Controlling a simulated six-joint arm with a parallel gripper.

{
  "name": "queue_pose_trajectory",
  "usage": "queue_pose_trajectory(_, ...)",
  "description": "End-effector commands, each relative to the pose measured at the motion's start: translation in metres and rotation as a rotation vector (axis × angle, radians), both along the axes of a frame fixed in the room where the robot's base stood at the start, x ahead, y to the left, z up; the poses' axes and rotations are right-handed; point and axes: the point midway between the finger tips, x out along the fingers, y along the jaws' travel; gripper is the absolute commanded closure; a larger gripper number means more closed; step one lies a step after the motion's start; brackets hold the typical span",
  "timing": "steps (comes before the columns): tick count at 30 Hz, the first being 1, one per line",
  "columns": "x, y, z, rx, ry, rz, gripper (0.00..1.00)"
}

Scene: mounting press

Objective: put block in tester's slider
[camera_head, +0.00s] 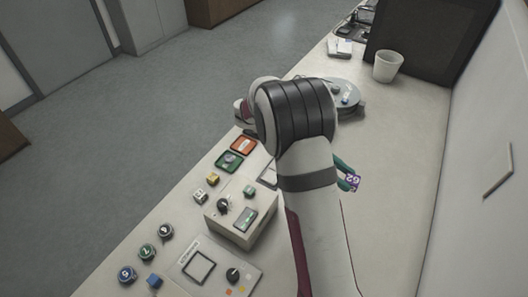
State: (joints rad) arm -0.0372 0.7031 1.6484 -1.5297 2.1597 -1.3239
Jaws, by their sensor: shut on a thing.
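My gripper (345,176) shows only partly as green fingertips at the right side of my own arm. It is shut on a purple block (353,183) with light markings, over the right part of the bench. My arm hides most of the gripper. A slider cannot be made out. The block is apart from this device, to its right.
A flat panel (218,268) with a knob lies in front. Several round coloured pieces and small cubes lie at the bench's left edge, near green (229,162) and orange (244,145) trays. A round grey device (346,97), a white cup (388,66) and a dark screen (432,40) stand behind.

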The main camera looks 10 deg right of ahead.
Motion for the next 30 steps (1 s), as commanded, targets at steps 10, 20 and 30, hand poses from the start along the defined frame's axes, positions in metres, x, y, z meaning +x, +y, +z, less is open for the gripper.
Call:
queue_pose_trajectory(10, -0.051, 0.057, -0.077, -0.003, 0.005, -1.111, 1.00)
queue_pose_trajectory(20, -0.011, 0.088, -0.091, 0.000, 0.001, -1.907, 1.00)
queue_pose_trajectory(30, 0.074, 0.030, -0.083, -0.005, 0.003, -2.907, 1.00)
